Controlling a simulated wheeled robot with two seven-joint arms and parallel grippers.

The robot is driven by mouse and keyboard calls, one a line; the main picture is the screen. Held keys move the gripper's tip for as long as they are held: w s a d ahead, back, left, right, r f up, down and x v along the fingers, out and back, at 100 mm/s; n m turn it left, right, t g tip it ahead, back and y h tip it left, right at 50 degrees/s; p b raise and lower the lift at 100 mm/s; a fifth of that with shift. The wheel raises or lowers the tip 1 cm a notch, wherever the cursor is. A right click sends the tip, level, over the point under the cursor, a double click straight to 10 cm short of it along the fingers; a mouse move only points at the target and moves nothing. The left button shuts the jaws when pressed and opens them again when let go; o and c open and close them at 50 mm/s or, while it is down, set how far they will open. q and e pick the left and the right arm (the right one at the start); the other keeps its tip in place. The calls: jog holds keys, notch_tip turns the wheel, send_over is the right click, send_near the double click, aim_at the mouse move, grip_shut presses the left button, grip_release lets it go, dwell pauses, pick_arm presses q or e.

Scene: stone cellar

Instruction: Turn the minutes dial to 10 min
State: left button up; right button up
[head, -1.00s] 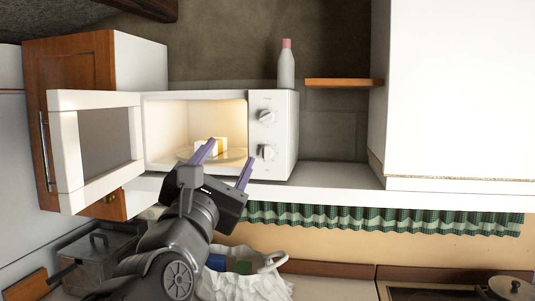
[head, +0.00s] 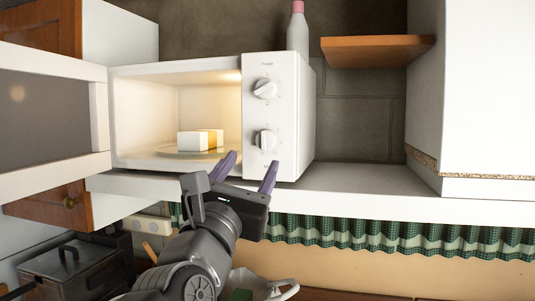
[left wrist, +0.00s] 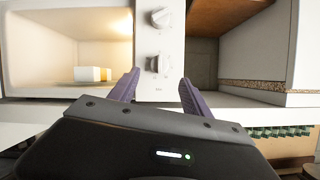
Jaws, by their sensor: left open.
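A white microwave (head: 284,165) stands on a white shelf with its door swung open to the left and its inside lit. Two white dials sit on its right-hand panel: an upper dial (head: 265,89) and a lower dial (head: 265,141), probably the minutes one. The lower dial also shows in the left wrist view (left wrist: 158,64). My left gripper (head: 248,174) is open and empty, just below and in front of the lower dial and apart from it. In the left wrist view its purple fingers (left wrist: 158,88) point toward the panel. My right gripper does not show.
A white and yellow block (head: 200,140) lies on the glass plate in the microwave. The open door (head: 50,110) takes up the left. The shelf right of the microwave is clear (head: 360,178).

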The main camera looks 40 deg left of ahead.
aim_at(263, 144)
pick_arm(q)
jog(key=shift+s+r, duration=0.1)
jog(key=shift+s, duration=0.05)
jog(key=p+x, duration=0.3)
jog(key=x, duration=0.3)
jog(key=shift+w+r, duration=0.2)
jog(key=shift+w, duration=0.1)
jog(key=shift+w+a+r+p, duration=0.2)
jog(key=shift+w+p, duration=0.1)
jog(key=shift+w, duration=0.25)
jog(key=shift+c, duration=0.6)
jog(key=shift+f, duration=0.1)
grip_shut()
